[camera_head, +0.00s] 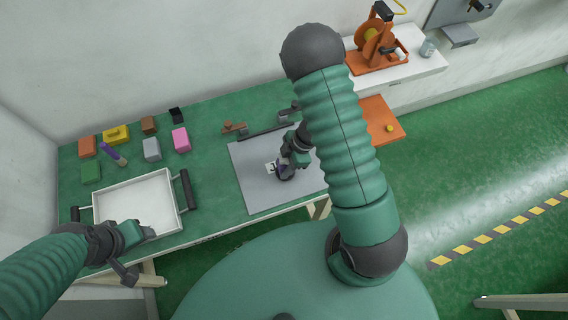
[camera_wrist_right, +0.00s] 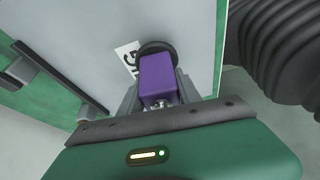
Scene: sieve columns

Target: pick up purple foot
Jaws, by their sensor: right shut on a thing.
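The purple foot (camera_wrist_right: 157,76) is a purple block with a dark round end. It sits between the fingers of my right gripper (camera_wrist_right: 158,92), which is shut on it. In the head view my right gripper (camera_head: 285,170) is low over the grey mat (camera_head: 252,187), beside a small white label (camera_head: 270,168); the foot is mostly hidden there. I cannot tell whether the foot touches the mat.
Several coloured blocks, including a pink one (camera_head: 181,139), and a purple stick-like piece (camera_head: 113,154) lie behind the tray on the green table (camera_head: 215,200). Dark bar-like parts (camera_head: 265,133) lie along the mat's far edge. An orange reel machine (camera_head: 377,45) stands at the back right.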

